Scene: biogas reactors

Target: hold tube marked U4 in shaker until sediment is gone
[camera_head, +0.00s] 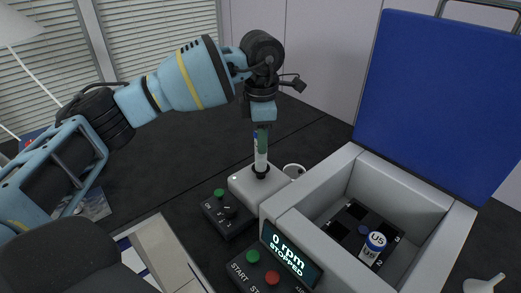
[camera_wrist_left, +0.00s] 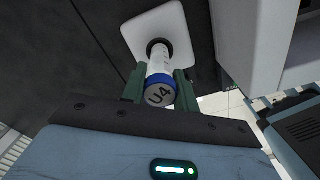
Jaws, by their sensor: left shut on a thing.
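The tube marked U4 (camera_wrist_left: 160,82) is white with a blue cap, and its label reads U4 in the left wrist view. It also shows in the head view (camera_head: 261,153), upright with its lower end at the black cup of the shaker (camera_head: 249,187), a small light-grey block. My left gripper (camera_head: 262,137) is above the shaker, its green fingers shut on the tube near the cap. The fingers also show in the left wrist view (camera_wrist_left: 160,86). I cannot see any sediment clearly. My right gripper is not in view.
A control box (camera_head: 229,214) with a green button stands in front of the shaker. To the right is an open centrifuge (camera_head: 285,222) with its blue lid (camera_head: 437,100) up; its display reads 0 rpm, stopped.

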